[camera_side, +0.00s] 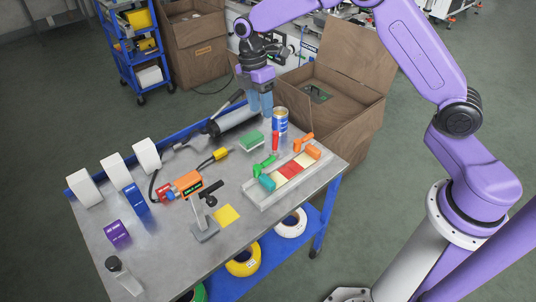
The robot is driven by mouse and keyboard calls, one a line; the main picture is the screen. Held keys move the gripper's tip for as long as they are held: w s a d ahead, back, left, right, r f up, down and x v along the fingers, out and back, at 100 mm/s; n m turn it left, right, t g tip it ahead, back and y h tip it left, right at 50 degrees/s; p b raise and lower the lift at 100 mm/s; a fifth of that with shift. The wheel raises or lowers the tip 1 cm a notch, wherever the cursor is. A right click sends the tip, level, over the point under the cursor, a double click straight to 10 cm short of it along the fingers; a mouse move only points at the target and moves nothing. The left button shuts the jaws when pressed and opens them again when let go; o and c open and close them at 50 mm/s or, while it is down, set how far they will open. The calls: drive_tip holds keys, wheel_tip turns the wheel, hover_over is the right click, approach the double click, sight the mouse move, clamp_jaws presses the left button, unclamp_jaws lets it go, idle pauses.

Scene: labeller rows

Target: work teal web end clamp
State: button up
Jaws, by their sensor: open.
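A pale fixture tray (262,203) lies on the right part of the table. A teal clamp block (266,182) sits at its left end, with a green lever (264,166) just behind it. I cannot tell whether this clamp is open or closed. A red and cream web strip (290,170) runs from the teal block towards an orange block (313,151) at the other end, which has an orange lever (303,142) behind it. My gripper (260,112) points down, open and empty, behind and above the fixture, apart from the teal block.
A blue can (280,121), a red upright piece (275,142) and a green-topped block (251,140) stand between my gripper and the fixture. A dark roller (235,119) lies left of my gripper.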

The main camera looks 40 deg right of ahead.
drive_tip(key=w+d+f, duration=0.1)
drive_tip(key=w+f, duration=0.1)
approach(265, 165)
drive_tip(key=f, duration=0.2)
drive_tip(key=d+f, duration=0.1)
drive_tip(key=f, duration=0.2)
drive_tip(key=d+f, duration=0.1)
drive_tip(key=f, duration=0.2)
drive_tip(key=shift+s+d, duration=0.15)
drive_tip(key=shift+d, duration=0.1)
drive_tip(key=shift+n, duration=0.3)
clamp_jaws()
